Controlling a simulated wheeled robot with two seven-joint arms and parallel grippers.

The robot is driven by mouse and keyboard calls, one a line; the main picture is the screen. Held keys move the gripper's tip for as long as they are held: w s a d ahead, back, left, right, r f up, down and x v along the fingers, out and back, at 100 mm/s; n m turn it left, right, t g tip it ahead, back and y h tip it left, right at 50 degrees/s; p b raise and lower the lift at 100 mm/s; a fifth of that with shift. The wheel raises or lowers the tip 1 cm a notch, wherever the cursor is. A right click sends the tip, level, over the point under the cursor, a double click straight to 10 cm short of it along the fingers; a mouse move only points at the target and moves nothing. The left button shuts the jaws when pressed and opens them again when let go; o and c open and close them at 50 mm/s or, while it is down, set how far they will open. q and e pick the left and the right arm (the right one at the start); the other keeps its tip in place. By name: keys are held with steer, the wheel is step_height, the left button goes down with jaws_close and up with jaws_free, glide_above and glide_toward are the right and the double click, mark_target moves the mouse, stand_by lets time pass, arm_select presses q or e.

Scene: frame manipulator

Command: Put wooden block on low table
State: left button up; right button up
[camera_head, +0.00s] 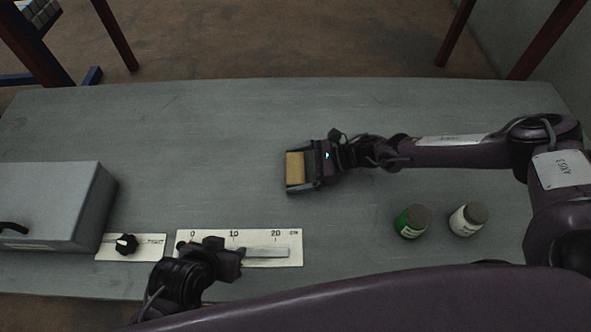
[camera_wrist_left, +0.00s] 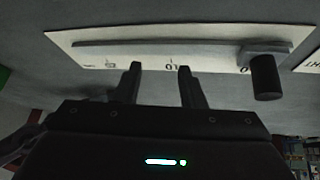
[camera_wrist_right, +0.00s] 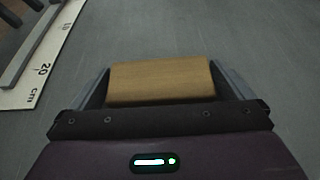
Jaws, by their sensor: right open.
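The wooden block (camera_head: 294,167) is a light tan piece near the middle of the grey table (camera_head: 220,125). My right gripper (camera_head: 289,171) is around it, with one finger on each side. In the right wrist view the block (camera_wrist_right: 160,80) fills most of the space between the open fingers; I cannot tell whether they touch it. Whether the block rests on the surface is also unclear. My left gripper (camera_wrist_left: 160,68) has its fingers apart and empty, close to the scale board (camera_wrist_left: 90,40) with its slider. It also shows at the front of the table in the head view.
A grey box (camera_head: 60,200) with a dark handle stands at the left. A small plate with a black knob (camera_head: 126,243) is beside the scale board. A green jar (camera_head: 411,222) and a white jar (camera_head: 468,219) stand at the right. The table's back middle is clear.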

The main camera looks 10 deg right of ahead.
steer(key=c, duration=0.8)
steer(key=shift+r, duration=0.1)
